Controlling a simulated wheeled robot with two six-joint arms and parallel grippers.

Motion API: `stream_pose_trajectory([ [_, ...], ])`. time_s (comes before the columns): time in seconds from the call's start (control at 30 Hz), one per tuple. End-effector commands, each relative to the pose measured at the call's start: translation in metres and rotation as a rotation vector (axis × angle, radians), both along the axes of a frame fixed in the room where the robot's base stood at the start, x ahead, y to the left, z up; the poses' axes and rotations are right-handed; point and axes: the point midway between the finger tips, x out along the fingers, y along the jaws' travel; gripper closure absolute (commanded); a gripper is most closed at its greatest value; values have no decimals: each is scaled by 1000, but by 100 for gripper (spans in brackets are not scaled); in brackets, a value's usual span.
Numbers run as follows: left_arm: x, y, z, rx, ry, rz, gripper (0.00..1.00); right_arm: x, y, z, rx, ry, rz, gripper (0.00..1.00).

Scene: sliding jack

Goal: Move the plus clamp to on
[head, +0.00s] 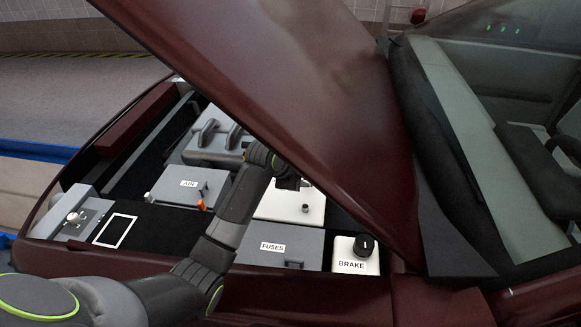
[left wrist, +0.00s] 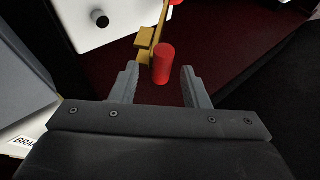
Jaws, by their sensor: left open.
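In the left wrist view, a red upright cylinder (left wrist: 163,63) stands beside brass-coloured clamp parts (left wrist: 146,39). They look like the plus clamp, but no plus mark or on mark is readable. My left gripper (left wrist: 160,72) is open, with the red cylinder seen between its fingertips and no clear contact. In the head view my left arm reaches over the engine bay and its gripper (head: 292,183) is mostly hidden at the edge of the raised hood. The clamp does not show there. My right gripper is in neither view.
A white box with a dark knob (left wrist: 82,22) is close by on the left in the wrist view. In the head view the dark red hood (head: 320,90) hangs over the bay. The AIR box (head: 180,192), FUSES box (head: 265,247) and BRAKE cap box (head: 350,258) stand around the arm.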

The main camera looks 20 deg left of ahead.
Motion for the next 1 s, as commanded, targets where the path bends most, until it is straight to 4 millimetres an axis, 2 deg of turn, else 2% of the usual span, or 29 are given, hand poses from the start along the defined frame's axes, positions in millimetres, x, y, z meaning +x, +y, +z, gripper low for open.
stream_pose_trajectory([
  [0.33,-35,14,39,3,-2,0,58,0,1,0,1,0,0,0],
  [0.7,-83,34,94,5,-2,0,58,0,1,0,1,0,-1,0],
  [1.0,-106,42,120,3,0,0,58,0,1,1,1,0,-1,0],
])
